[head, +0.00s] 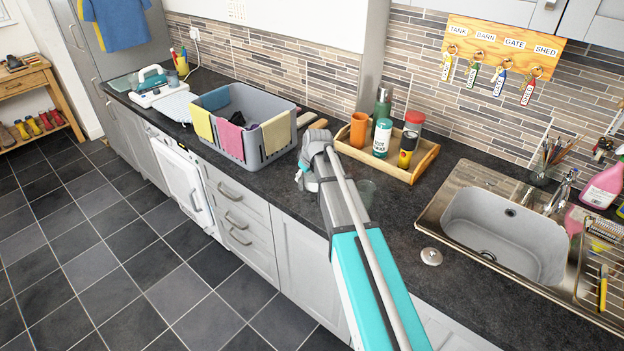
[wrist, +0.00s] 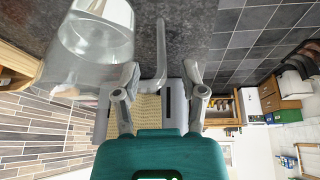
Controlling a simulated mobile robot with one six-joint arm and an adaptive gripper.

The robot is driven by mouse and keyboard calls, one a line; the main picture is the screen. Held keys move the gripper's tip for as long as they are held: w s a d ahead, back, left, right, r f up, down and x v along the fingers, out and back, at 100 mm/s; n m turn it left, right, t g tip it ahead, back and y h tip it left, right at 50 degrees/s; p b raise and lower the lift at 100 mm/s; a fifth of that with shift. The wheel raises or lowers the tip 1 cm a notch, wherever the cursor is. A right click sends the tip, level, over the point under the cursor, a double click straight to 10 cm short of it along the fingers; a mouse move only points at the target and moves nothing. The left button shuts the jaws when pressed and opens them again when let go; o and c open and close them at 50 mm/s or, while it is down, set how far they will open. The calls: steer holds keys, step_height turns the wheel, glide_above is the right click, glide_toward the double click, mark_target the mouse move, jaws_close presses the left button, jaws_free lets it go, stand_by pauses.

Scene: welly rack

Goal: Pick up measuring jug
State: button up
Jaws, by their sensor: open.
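The measuring jug looks to be the clear, see-through vessel (wrist: 92,42) at the upper left of the wrist view. In the head view a clear vessel (head: 366,191) stands on the worktop just right of my arm, which partly hides it. My gripper (wrist: 160,70) is open, with its two fingers apart and no object held between them. The jug lies beside the left finger in the wrist view; I cannot tell whether they touch. In the head view my gripper (head: 308,180) is over the worktop, left of the vessel, with its fingertips mostly hidden.
A wooden tray (head: 428,161) with bottles and cups stands behind the clear vessel. A grey basket (head: 281,132) with cloths is at the left. The sink (head: 500,235) and a round metal plug (head: 431,256) are at the right. Bare worktop lies between.

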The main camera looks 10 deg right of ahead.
mark_target(301, 189)
steer(key=shift+f, duration=0.15)
stand_by(0.3)
steer(key=shift+b+x, duration=2.45)
steer(key=shift+x, duration=0.1)
steer(key=shift+s, duration=0.1)
jaws_close()
